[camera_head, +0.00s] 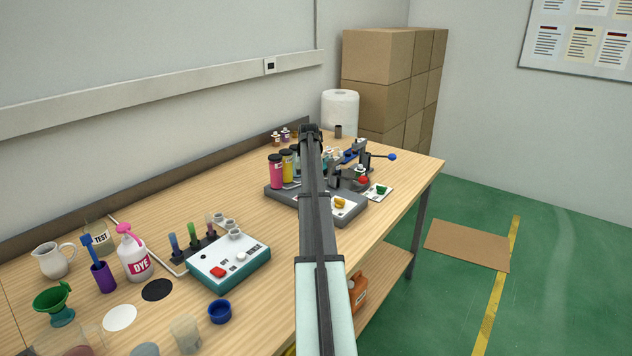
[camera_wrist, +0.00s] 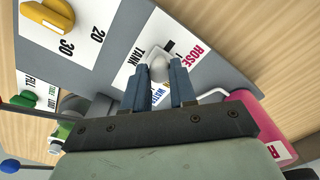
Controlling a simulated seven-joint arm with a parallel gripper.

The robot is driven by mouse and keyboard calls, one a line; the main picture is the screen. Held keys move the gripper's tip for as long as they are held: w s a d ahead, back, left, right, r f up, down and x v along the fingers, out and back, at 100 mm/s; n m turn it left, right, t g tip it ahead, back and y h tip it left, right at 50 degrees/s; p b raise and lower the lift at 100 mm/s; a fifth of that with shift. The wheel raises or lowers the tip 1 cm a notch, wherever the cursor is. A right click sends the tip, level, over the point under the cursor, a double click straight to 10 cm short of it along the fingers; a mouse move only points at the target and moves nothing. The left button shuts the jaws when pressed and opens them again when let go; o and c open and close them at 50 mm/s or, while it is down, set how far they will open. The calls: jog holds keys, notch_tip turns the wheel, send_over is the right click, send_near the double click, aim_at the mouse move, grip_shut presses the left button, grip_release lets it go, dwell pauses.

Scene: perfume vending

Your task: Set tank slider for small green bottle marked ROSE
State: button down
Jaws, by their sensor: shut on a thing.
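In the wrist view, my gripper (camera_wrist: 167,80) has its two blue fingers shut on the pale grey tank slider knob (camera_wrist: 157,61). The knob stands on a white label plate (camera_wrist: 185,44) with TANK on one side and pink ROSE on the other. Blue lettering, partly hidden, shows between the fingers. The knob is near the ROSE end of the plate. In the head view my own arm covers the slider and my fingertips. A small green piece (camera_head: 381,190) sits on a white card right of the machine; I cannot tell whether it is a bottle.
A yellow dial (camera_wrist: 47,15) marked 20 and 30 is beside the slider. A pink bottle (camera_head: 276,171) and a yellow one (camera_head: 288,168) stand at the grey machine's (camera_head: 280,193) left. A blue-tipped lever (camera_head: 391,157) sticks out right. The table's near left holds a control box (camera_head: 230,268) and jugs.

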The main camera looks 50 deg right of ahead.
jog(key=shift+a, duration=1.1)
jog(key=c, duration=0.9)
grip_release()
jog(key=shift+r, duration=0.65)
notch_tip(320, 180, up, 13)
jog(key=shift+f, duration=0.2)
